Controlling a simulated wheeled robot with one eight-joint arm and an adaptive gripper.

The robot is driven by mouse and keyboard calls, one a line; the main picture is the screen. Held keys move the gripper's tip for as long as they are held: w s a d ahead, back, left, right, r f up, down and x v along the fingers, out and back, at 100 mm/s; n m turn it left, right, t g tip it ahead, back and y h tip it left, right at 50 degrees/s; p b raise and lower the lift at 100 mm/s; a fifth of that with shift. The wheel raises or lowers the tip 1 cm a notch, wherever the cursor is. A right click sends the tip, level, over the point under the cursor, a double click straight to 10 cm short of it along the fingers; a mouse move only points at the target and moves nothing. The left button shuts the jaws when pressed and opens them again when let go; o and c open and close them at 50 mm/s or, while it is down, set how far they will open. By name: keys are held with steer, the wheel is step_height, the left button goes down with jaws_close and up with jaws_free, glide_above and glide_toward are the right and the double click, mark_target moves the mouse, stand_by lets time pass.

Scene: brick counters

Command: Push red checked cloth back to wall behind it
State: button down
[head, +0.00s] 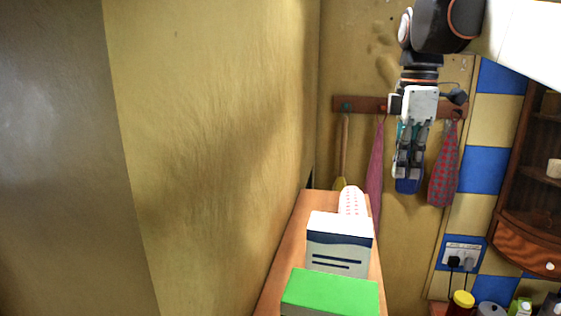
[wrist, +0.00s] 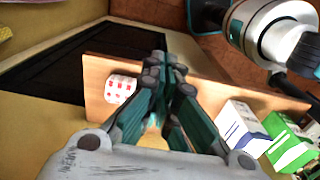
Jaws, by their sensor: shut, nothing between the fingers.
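The red checked cloth (head: 352,201) looks like a white roll with red squares. It stands at the far end of a narrow wooden shelf, partly hidden behind a white and navy box in the head view. In the wrist view the cloth (wrist: 120,88) sits near the shelf's left end, left of my fingertips and apart from them. My gripper (head: 408,174) points down, to the right of the cloth and its shelf in the head view. My gripper (wrist: 165,78) also shows in the wrist view, fingers shut and empty. The wall (head: 328,60) rises behind the shelf.
The white and navy box (head: 338,245) and a green box (head: 330,290) stand on the shelf (head: 320,200) nearer me. A rack with hanging cloths (head: 375,165) is behind my gripper. A wooden cabinet (head: 515,200) is at right. A long wall borders the shelf's left.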

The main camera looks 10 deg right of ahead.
mark_target(352, 202)
steer(key=w+a+f+p, duration=0.1)
steer(key=a+f+p, duration=0.1)
steer(key=f, duration=0.7)
steer(key=shift+a+f, duration=0.25)
steer(key=shift+a, duration=0.55)
steer(key=shift+a, duration=0.1)
steer(key=w+a, duration=0.1)
steer(key=a, duration=0.1)
steer(key=w+a, duration=0.1)
steer(key=a, duration=0.2)
steer(key=w+a, duration=0.1)
steer(key=a, duration=0.2)
steer(key=shift+w, duration=0.2)
steer(key=shift+w+a, duration=0.35)
steer(key=shift+a, duration=0.1)
steer(key=shift+d, duration=0.1)
